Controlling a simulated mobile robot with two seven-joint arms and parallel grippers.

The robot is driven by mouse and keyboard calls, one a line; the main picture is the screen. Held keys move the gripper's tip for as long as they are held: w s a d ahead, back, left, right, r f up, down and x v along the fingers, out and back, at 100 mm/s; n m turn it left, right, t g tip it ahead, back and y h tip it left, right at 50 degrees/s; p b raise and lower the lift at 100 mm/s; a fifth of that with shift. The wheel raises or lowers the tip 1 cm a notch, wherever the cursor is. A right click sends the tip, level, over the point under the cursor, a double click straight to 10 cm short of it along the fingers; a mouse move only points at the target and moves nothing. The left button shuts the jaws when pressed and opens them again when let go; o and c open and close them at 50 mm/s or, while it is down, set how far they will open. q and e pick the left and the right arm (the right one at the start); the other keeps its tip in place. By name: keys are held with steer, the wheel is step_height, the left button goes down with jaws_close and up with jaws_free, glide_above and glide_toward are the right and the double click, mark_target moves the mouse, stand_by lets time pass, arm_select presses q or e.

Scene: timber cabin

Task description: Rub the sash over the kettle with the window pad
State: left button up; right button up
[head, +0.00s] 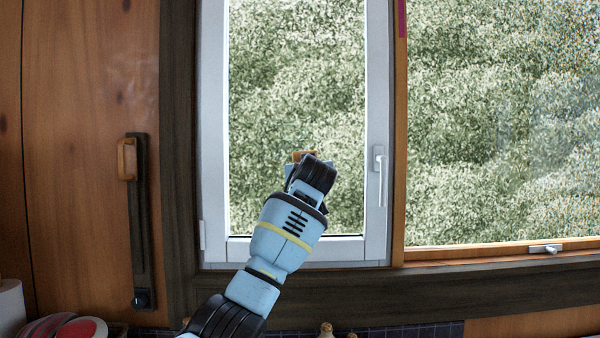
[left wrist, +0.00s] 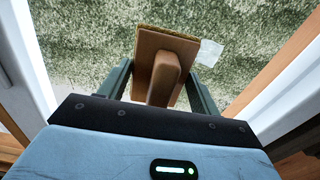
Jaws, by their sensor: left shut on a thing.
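The window sash (head: 378,90) has a white frame with a pane and a white handle on its right side. My left gripper (head: 312,172) is in front of the lower middle of this pane. In the left wrist view it is shut on the handle of the window pad (left wrist: 150,48), a brown block with a yellowish edge on its far side. A bit of the pad (head: 303,154) shows above the gripper in the head view. I cannot tell if the pad touches the glass. A pale patch (left wrist: 209,52) shows just right of the pad. I cannot make out a kettle.
A wood-framed window (head: 500,120) is at the right. A dark rail with a wooden grip (head: 127,160) is on the left wall. A red and white round thing (head: 80,328) and a white roll (head: 10,305) are at bottom left. Small knobs (head: 326,329) show at the bottom.

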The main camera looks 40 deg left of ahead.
arm_select(q)
steer(key=shift+w+d+f, duration=0.1)
steer(key=shift+w+d, duration=0.2)
arm_select(e)
steer(key=shift+s+f, duration=0.1)
steer(key=shift+f, duration=0.05)
arm_select(q)
steer(key=shift+w+d, duration=0.1)
steer(key=shift+d, duration=0.05)
arm_select(e)
steer(key=shift+s, duration=0.1)
arm_select(q)
steer(key=w+d, duration=0.2)
steer(key=shift+d+b, duration=0.3)
steer(key=shift+b, duration=0.05)
arm_select(e)
steer(key=shift+s+f+g, duration=0.3)
steer(key=shift+s+f, duration=0.1)
steer(key=shift+f, duration=0.2)
arm_select(q)
steer(key=shift+p+v, duration=0.6)
steer(key=shift+v, duration=2.4)
arm_select(e)
steer(key=shift+w+r+t, duration=0.4)
steer(key=shift+w+r, duration=0.55)
steer(key=shift+r, duration=0.15)
